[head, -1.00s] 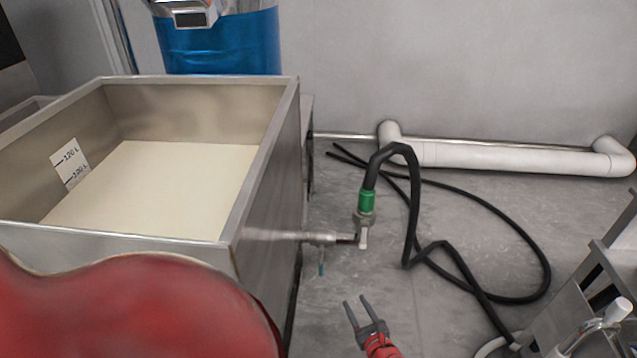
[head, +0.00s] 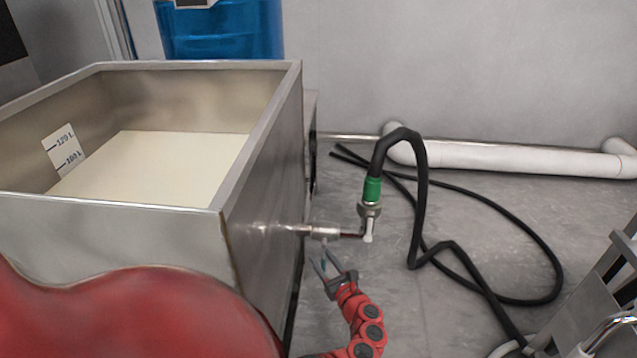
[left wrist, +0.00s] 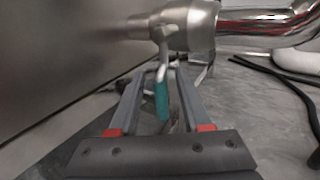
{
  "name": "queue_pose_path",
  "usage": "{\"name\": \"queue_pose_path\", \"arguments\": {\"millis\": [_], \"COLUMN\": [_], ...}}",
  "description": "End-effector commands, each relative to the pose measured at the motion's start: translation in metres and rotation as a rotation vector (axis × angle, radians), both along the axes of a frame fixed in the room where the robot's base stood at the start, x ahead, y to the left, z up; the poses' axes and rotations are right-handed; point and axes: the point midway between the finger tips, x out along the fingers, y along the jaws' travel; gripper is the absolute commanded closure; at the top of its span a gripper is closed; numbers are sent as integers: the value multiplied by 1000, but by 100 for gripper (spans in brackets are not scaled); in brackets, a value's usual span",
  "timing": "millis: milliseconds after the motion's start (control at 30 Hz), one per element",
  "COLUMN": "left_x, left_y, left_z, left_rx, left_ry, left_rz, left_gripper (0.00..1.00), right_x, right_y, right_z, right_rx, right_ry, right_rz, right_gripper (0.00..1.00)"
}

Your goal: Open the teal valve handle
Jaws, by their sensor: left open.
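The teal valve handle (left wrist: 162,100) hangs down below a metal valve body (left wrist: 188,25) in the left wrist view. My left gripper (head: 328,262) is open, just below the valve. In the left wrist view the handle is between the two fingers (left wrist: 159,78), with gaps at its sides; I cannot tell whether either finger touches it. My right gripper is not in view.
The steel tank (head: 262,200) with pale contents stands left of the valve. A black hose (head: 420,190) with a green fitting (head: 372,190) joins the pipe end and loops over the floor. A metal frame (head: 600,290) stands at the right.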

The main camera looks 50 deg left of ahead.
Motion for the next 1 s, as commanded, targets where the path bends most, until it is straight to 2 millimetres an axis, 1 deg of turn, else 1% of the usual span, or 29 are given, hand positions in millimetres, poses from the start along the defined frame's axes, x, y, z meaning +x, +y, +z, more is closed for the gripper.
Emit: {"name": "queue_pose_path", "arguments": {"millis": [33,100,200,500,533,667,700,800,1000], "left_x": [2,5,6,7,7,7,7,7,7], "left_y": [7,15,22,24,24,24,24,24,24], "left_z": [-2,-1,0,0,0,0,0,0,0], "left_rx": [0,1,0,-1,-1,-1,-1,-1,-1], "left_ry": [-1,-1,-1,0,0,0,0,0,0], "left_rz": [1,2,3,0,0,0,0,0,0], "left_gripper": [52,52,52,52,54,77,84,100,100], "right_x": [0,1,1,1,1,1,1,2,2], "right_y": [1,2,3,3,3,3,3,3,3], "right_z": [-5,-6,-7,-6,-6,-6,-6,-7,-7], "right_rx": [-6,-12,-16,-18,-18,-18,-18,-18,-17], "right_ry": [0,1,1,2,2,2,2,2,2], "right_rz": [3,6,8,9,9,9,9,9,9], "right_gripper": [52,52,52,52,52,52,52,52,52]}}
